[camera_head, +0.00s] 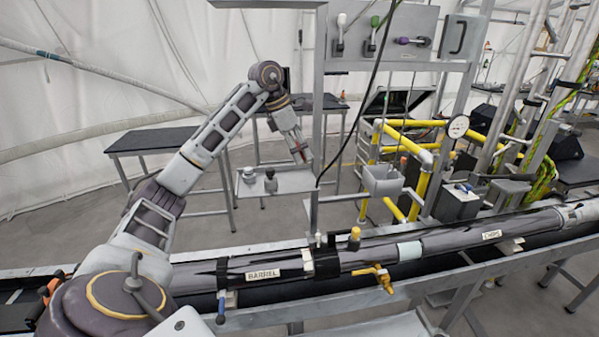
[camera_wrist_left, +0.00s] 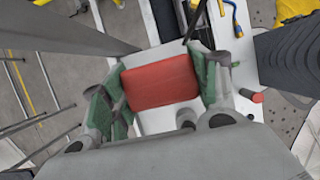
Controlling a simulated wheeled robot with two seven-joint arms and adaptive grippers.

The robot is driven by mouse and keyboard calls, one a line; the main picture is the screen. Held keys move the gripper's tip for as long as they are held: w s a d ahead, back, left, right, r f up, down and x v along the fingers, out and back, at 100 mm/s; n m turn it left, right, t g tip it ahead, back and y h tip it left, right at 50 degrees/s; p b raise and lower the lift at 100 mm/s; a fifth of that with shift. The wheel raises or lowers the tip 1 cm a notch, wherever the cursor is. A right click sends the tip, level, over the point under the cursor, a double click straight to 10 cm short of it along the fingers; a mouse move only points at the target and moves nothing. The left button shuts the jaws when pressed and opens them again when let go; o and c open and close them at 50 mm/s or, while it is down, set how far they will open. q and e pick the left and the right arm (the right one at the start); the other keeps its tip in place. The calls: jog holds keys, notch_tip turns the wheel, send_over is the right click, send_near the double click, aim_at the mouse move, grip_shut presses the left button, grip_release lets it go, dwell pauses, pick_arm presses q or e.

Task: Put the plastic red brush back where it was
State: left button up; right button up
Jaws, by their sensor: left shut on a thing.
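The red brush shows in the left wrist view as a red block (camera_wrist_left: 160,82) between the two green-padded fingers of my left gripper (camera_wrist_left: 160,88). The gripper is shut on it. In the head view, my left gripper (camera_head: 300,153) points down above the right part of a small grey tray (camera_head: 290,184) on the metal frame. Only a small bit of red shows at its fingertips there. I cannot tell from these views whether the brush touches the tray. My right gripper is not in view.
On the tray's left stand a silver cup-like piece (camera_head: 248,175) and a dark knobbed piece (camera_head: 270,181). An upright post and a black cable pass just right of the gripper. The long barrel (camera_head: 262,267) lies in front.

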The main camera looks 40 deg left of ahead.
aim_at(304, 181)
pick_arm(q)
jog(key=shift+f, duration=1.75)
jog(key=shift+f, duration=0.2)
jog(key=shift+f, duration=1.7)
jog(key=o, duration=1)
jog(key=shift+f, duration=0.1)
jog(key=shift+b+v, duration=0.4)
jog(key=shift+v, duration=5.7)
